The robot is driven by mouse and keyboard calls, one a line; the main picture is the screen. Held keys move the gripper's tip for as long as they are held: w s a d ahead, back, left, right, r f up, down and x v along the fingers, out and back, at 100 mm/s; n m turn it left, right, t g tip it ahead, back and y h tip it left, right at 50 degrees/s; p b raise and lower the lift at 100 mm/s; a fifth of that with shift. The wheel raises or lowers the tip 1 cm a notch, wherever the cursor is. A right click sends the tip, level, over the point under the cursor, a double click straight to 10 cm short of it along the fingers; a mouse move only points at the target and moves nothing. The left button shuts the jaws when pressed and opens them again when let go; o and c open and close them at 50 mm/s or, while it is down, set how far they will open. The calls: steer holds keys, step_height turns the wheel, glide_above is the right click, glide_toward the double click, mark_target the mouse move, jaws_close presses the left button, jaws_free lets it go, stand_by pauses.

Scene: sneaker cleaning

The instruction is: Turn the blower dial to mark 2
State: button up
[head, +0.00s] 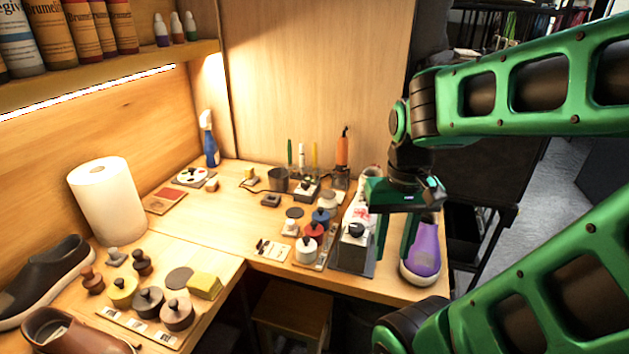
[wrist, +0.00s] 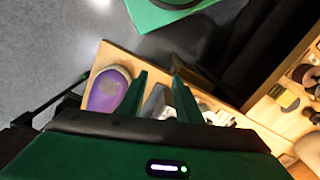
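A grey box-shaped unit (head: 352,260) with a black round knob (head: 356,230) on top stands near the table's right front edge. It looks like the blower with its dial, but I cannot read any marks on it. My gripper (head: 394,250) points down just right of this unit, with its fingers apart and nothing visibly held between them. In the wrist view my gripper (wrist: 160,68) also shows two separated fingers. A grey shape (wrist: 157,101) shows between them, probably part of the unit. The knob cannot be made out there.
A purple sneaker (head: 420,252) stands close to the right of my gripper; it also shows in the wrist view (wrist: 107,90). Several coloured knobbed pots (head: 312,230) stand left of the unit. An orange-handled tool (head: 343,148) stands behind. The table (head: 215,225) has bare wood at centre left.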

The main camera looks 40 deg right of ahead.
steer(key=shift+o, duration=0.4)
steer(key=shift+o, duration=1)
steer(key=shift+s+d+r, duration=0.1)
steer(key=shift+s+r, duration=0.1)
steer(key=shift+s, duration=0.15)
steer(key=n+t, duration=0.5)
glide_above(305, 183)
steer(key=s, duration=0.4)
step_height(305, 183, down, 2)
steer(key=shift+h, duration=0.4)
steer(key=x, duration=0.9)
steer(key=shift+s+f, duration=0.2)
steer(key=shift+f, duration=0.3)
steer(key=c, duration=1.1)
